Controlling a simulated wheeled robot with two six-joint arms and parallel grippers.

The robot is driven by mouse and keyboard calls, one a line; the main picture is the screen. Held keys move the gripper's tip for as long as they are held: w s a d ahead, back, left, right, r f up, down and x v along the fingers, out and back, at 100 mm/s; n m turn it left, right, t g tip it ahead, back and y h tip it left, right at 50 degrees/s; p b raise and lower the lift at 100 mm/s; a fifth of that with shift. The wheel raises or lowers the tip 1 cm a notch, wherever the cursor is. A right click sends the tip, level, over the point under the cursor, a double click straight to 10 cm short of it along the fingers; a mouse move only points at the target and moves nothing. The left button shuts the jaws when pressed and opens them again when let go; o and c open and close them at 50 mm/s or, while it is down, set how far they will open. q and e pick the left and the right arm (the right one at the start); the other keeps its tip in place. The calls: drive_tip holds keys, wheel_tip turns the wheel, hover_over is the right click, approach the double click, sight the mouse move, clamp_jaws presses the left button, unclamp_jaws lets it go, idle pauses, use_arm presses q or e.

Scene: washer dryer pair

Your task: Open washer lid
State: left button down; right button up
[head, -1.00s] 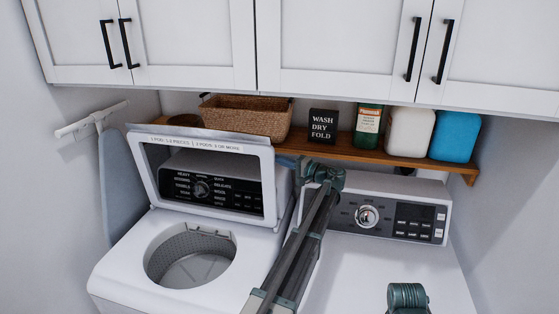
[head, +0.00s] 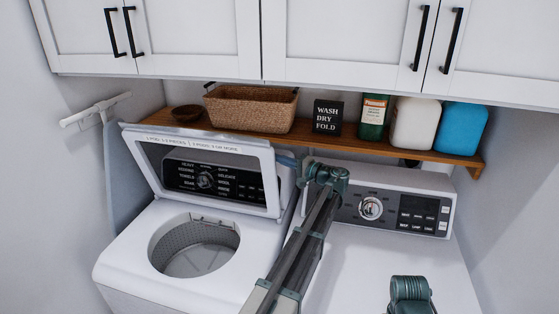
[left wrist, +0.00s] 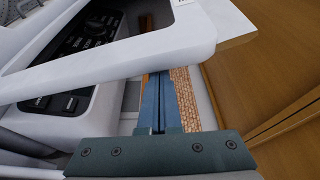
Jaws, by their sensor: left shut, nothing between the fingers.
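The white washer (head: 110,262) stands at the left, with its round drum opening (head: 195,246) uncovered. Its lid (head: 275,195), a white frame with a see-through panel, is raised and leans back before the control panel. My left gripper (head: 288,163) is at the lid's upper right corner, shut and empty. In the left wrist view, the blue fingers (left wrist: 158,100) reach past the edge of the lid frame (left wrist: 120,68), which hides their tips. I cannot tell whether they touch it. My right gripper is not in view.
The white dryer (head: 370,265) stands to the right. A wooden shelf (head: 455,158) behind holds a wicker basket (head: 250,108), a bowl (head: 187,113), a black sign (head: 327,117) and bottles. White cabinets (head: 350,40) hang above. An ironing board (head: 122,175) is by the left wall.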

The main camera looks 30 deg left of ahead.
use_arm(q)
drive_tip(key=w+d, duration=0.2)
drive_tip(key=d, duration=0.7)
drive_tip(key=shift+w+d, duration=0.15)
drive_tip(key=shift+w, duration=0.05)
